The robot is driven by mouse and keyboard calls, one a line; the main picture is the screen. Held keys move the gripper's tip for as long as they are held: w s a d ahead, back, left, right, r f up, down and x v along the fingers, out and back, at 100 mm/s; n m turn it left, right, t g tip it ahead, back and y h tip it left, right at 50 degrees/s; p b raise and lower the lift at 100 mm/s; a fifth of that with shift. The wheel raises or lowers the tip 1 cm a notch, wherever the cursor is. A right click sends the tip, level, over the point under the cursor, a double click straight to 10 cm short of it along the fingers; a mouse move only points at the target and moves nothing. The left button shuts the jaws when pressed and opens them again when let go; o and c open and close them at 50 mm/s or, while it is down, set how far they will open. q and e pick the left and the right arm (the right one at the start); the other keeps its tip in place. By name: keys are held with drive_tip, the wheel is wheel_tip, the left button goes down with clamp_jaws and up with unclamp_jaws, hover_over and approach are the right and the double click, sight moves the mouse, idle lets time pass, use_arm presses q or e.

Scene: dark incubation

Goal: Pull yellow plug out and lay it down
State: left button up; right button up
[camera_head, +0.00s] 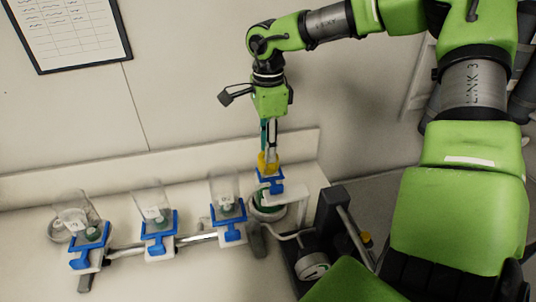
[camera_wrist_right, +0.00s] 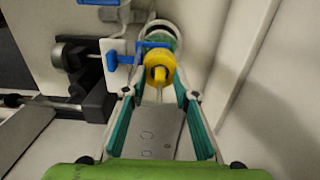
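The yellow plug (camera_head: 267,160) sits upright at a blue-clamped station at the right end of the bench row. In the right wrist view the plug (camera_wrist_right: 159,74) has a round flange and a raised knob, with a blue and green fitting behind it. My right gripper (camera_head: 269,151) points down at the plug from above. In the wrist view its teal-sided fingers (camera_wrist_right: 157,90) are spread, one on each side of the plug, with a small gap apparent. Whether the tips touch it is hard to tell. My left gripper is not in view.
Three clear vessels in blue clamps (camera_head: 228,232) stand in a row to the left along a metal rail (camera_head: 197,239). A dark apparatus with a gauge (camera_head: 312,265) stands at the right. The wall (camera_head: 180,90) is close behind the bench.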

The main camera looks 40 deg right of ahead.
drive_tip(key=shift+b, duration=0.45)
idle(1.1)
drive_tip(key=shift+r, duration=0.1)
clamp_jaws()
drive_tip(key=shift+r+p, duration=1.7)
drive_tip(key=shift+r, duration=1.3)
